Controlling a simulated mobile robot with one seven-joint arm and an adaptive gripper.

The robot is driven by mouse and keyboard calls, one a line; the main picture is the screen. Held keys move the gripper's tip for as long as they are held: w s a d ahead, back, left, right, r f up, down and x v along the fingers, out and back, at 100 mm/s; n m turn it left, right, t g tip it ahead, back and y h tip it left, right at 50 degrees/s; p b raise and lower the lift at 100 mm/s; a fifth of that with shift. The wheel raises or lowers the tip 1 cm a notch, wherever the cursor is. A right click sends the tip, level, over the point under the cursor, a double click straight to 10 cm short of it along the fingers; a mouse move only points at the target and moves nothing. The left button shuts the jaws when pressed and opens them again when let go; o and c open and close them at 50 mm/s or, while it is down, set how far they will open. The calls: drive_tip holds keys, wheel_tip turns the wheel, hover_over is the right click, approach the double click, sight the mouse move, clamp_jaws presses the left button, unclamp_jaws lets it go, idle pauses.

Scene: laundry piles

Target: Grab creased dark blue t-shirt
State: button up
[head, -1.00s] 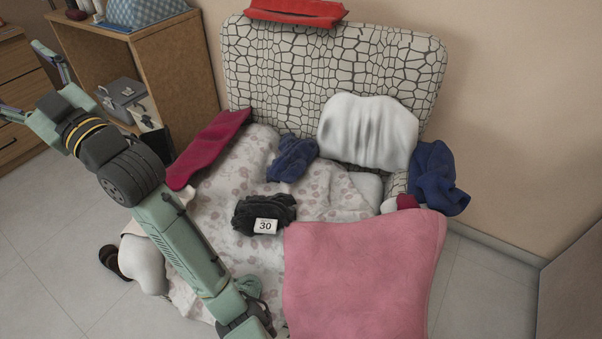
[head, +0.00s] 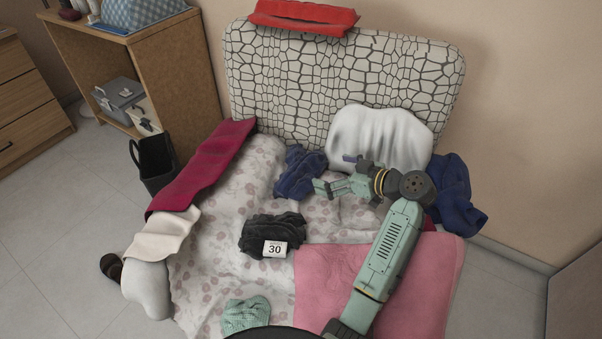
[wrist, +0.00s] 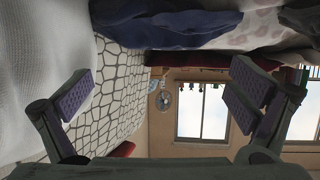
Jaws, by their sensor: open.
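A creased dark blue garment (head: 297,176) lies crumpled on the floral sofa seat, left of the white cushion (head: 378,135). A second dark blue cloth (head: 457,196) hangs over the sofa's right arm, partly hidden by my arm. My gripper (head: 334,172) is open and empty, just right of the seat garment, its fingers pointing left towards it. In the wrist view a dark blue cloth (wrist: 185,30) shows along the top edge, outside the space between my open fingers (wrist: 165,95).
A dark crumpled cloth (head: 258,233) with a "30" tag lies mid-seat. A pink blanket (head: 325,285) covers the front right. A maroon cloth (head: 205,170) lies on the left, a red one (head: 303,15) on the backrest (head: 285,85). A green knitted item (head: 245,314) is in front.

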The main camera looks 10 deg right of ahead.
sight(303, 164)
drive_tip(key=x, duration=1)
drive_tip(key=shift+a+r+b, duration=0.15)
drive_tip(key=shift+b, duration=0.25)
drive_tip(key=shift+c, duration=0.5)
drive_tip(key=c, duration=1.2)
